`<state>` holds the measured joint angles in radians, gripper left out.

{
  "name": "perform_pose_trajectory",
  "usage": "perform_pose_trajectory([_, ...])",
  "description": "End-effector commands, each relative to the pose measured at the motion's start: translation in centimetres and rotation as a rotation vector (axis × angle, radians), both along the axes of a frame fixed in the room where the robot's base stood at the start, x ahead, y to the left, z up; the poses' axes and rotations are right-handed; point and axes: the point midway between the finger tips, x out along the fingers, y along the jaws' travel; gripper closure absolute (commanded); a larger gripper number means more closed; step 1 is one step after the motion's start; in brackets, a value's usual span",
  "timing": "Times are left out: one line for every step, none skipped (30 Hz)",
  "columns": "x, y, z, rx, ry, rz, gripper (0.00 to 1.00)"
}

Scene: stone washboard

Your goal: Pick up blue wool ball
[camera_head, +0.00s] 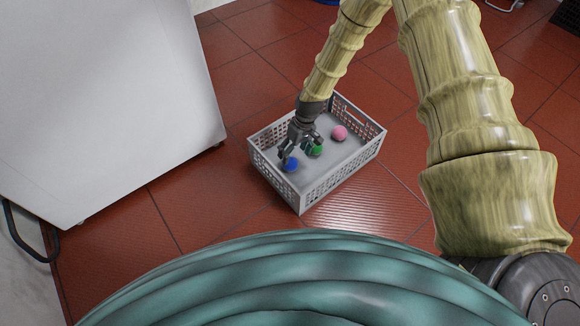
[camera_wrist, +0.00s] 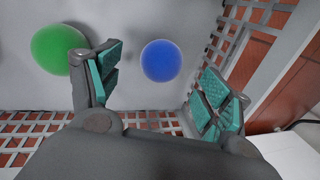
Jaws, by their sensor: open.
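The blue wool ball (camera_head: 291,164) lies in the grey plastic crate (camera_head: 316,192), near its left side in the head view. In the wrist view the blue ball (camera_wrist: 161,60) shows between and beyond the two fingers. My gripper (camera_head: 295,148) is inside the crate, reaching down over the ball. In the wrist view my gripper (camera_wrist: 160,92) is open, with teal pads on both fingers and nothing between them that it grips. A gap shows between the ball and each finger there.
A green ball (camera_head: 317,150) lies close by; in the wrist view it (camera_wrist: 58,49) is beside the left finger. A pink ball (camera_head: 339,132) lies farther right in the crate. The crate's lattice walls surround them. A white cabinet (camera_head: 110,90) stands left on red floor tiles (camera_head: 190,215).

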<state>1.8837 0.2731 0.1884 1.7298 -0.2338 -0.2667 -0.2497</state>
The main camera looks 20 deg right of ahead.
Motion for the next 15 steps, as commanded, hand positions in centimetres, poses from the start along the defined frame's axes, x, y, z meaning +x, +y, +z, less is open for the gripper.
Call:
perform_pose_trajectory([-0.1,0.1,-0.8,0.000,0.001,0.000,0.22])
perform_pose_trajectory([-0.1,0.2,-0.9,0.000,0.001,0.000,0.22])
perform_pose_trajectory([-0.1,0.2,-1.1,0.000,0.001,0.000,0.22])
perform_pose_trajectory([-0.1,0.3,-1.1,0.000,0.001,0.000,0.22])
perform_pose_trajectory([-0.1,0.3,-1.2,0.000,0.001,0.000,0.22])
perform_pose_trajectory([-0.1,0.3,-1.3,0.000,0.001,0.000,0.22])
perform_pose_trajectory([-0.2,0.3,-1.4,0.000,0.001,0.000,0.22])
perform_pose_trajectory([-0.2,0.4,-1.6,0.000,0.001,0.000,0.22])
perform_pose_trajectory([-0.2,0.4,-1.9,0.000,0.001,0.001,0.22])
perform_pose_trajectory([-0.2,0.5,-2.1,0.000,0.001,0.001,0.22])
perform_pose_trajectory([-0.3,0.6,-2.4,0.000,0.001,0.001,0.22])
perform_pose_trajectory([-0.3,0.7,-2.8,0.000,0.001,0.001,0.22])
perform_pose_trajectory([-0.3,0.7,-3.1,0.000,0.001,0.001,0.22])
perform_pose_trajectory([-0.3,0.8,-3.4,0.000,0.001,0.001,0.22])
perform_pose_trajectory([-0.4,0.9,-3.8,0.000,0.001,0.001,0.22])
